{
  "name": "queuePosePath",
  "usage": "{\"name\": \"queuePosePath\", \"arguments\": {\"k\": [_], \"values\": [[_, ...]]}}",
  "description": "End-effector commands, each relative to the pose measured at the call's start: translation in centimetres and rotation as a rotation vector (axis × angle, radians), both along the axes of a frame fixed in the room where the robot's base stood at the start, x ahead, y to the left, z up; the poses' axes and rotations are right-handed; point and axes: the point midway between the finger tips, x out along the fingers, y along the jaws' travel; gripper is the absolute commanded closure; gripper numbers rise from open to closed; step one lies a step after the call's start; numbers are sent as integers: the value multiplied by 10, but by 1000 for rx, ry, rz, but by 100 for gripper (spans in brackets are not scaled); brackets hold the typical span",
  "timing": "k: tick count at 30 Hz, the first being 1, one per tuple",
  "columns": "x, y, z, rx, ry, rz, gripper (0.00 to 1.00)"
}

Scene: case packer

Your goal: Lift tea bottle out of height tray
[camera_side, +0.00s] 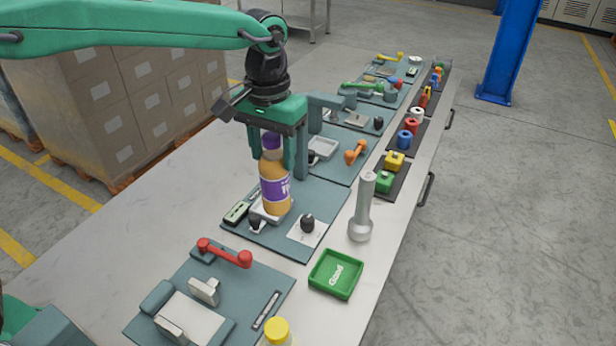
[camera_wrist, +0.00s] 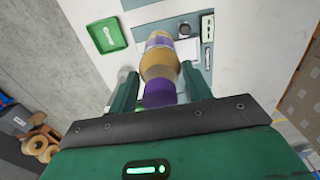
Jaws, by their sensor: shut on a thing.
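The tea bottle (camera_side: 275,185) has an amber body, a purple label and a purple cap, and stands upright in the side view. My gripper (camera_side: 278,165) comes from above and is shut on the bottle's upper part, with a green finger on either side. In the wrist view the bottle (camera_wrist: 160,65) is between the fingers of my gripper (camera_wrist: 160,92), cap nearest the camera. The pale height tray (camera_side: 266,213) is at the bottle's base, mostly hidden behind it. I cannot tell whether the base touches the tray.
A silver flask-shaped post (camera_side: 361,210) stands right of the mat. A green tray (camera_side: 336,274) lies in front, and also shows in the wrist view (camera_wrist: 106,36). The table's left side is clear.

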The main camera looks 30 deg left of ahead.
Motion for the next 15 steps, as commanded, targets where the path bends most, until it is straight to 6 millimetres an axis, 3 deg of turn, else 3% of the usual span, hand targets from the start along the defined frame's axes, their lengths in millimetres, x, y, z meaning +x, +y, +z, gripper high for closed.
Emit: {"name": "queuePosePath", "arguments": {"k": [6,15], "values": [[-15,-14,13,-1,-2,-1,97],[-19,-18,16,-1,-1,0,97]]}}
